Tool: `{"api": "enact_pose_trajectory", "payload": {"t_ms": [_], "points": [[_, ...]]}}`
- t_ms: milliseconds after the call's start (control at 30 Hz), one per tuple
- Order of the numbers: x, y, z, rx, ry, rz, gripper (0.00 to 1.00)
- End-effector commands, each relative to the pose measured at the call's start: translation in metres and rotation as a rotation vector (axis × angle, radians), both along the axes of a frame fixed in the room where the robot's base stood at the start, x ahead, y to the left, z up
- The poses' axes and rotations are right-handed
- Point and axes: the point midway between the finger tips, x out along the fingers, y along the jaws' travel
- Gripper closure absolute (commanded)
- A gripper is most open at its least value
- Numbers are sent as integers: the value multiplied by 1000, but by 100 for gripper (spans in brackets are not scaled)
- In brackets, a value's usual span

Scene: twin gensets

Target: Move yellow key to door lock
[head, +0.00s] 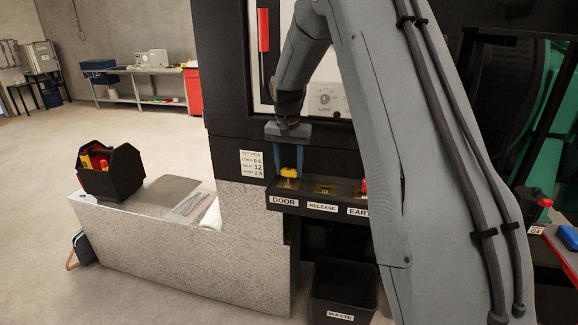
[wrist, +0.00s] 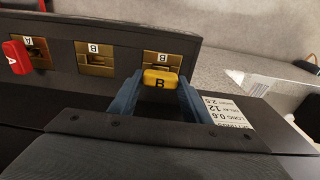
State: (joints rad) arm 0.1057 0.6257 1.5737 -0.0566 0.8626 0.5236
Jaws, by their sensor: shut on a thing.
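The yellow key (wrist: 161,79), marked B, is between the fingers of my gripper (wrist: 160,98), which is shut on it. In the head view the yellow key (head: 289,172) is at the DOOR lock (head: 285,185), the leftmost lock on the black shelf. In the wrist view the DOOR lock (wrist: 163,58) is a brass plate marked B, right behind the key. I cannot tell whether the key is seated in it. My gripper (head: 289,165) points down at the shelf in the head view.
The RELEASE lock (head: 325,188) is beside the DOOR lock. A red key (wrist: 18,58) marked A sits at the EARTH lock (wrist: 37,52). A WASTE bin (head: 340,290) stands below. A black box (head: 110,172) with red and yellow items is on the speckled bench (head: 150,235) at left.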

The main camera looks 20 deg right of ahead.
Motion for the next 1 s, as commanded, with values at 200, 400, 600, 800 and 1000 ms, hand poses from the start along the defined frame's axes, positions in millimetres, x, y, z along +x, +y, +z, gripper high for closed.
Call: {"api": "enact_pose_trajectory", "payload": {"t_ms": [200,400,600,800,1000], "points": [[0,0,-6,0,0,0,91],[0,0,-11,-1,-1,0,91],[0,0,-12,0,0,0,91],[0,0,-12,0,0,0,54],[0,0,-12,0,0,0,35]]}}
